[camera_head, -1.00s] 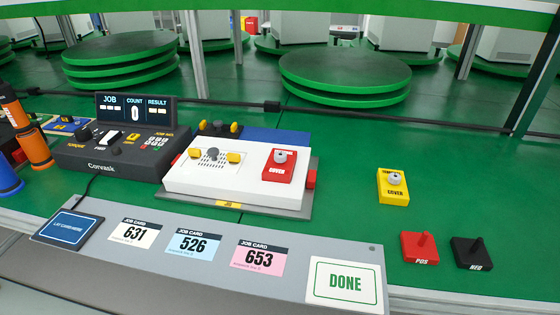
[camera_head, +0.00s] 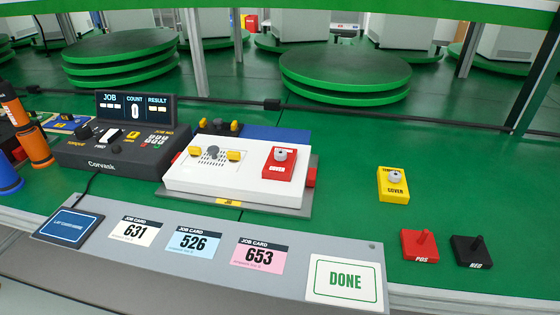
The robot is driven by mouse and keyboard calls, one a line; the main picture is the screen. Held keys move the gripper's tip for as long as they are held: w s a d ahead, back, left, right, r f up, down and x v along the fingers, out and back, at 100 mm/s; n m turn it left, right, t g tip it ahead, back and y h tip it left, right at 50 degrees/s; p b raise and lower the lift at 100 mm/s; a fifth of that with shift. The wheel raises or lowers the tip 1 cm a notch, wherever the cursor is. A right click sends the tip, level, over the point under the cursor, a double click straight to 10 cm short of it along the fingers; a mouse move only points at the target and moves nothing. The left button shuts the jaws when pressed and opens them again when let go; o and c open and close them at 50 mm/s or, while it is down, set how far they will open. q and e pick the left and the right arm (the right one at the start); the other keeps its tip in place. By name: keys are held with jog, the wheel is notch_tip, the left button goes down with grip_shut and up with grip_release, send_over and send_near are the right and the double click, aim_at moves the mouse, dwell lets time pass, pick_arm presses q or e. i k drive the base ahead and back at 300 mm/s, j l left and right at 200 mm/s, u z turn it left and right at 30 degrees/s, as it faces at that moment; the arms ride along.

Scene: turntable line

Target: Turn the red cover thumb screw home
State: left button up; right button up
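The red cover (camera_head: 278,172) sits at the right end of the white unit (camera_head: 225,186), which rests on a grey jig plate. Its grey-white thumb screw (camera_head: 280,154) stands on top of the red cover. How far the screw is turned in cannot be told from here. A separate yellow cover (camera_head: 393,190) with its own light knob (camera_head: 396,177) lies on the green table to the right. Neither of my grippers shows in the head view.
A black Corvask controller (camera_head: 110,155) with a display (camera_head: 136,108) stands left of the unit. Job cards 631, 526 and 653 (camera_head: 258,254) and a DONE card (camera_head: 345,281) lie on the grey front strip. Red POS (camera_head: 419,246) and black NEG (camera_head: 471,252) pieces sit at right.

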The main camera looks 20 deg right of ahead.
aim_at(279, 155)
jog(key=j+z, duration=0.1)
jog(key=z, duration=0.6)
jog(key=k+l, duration=0.05)
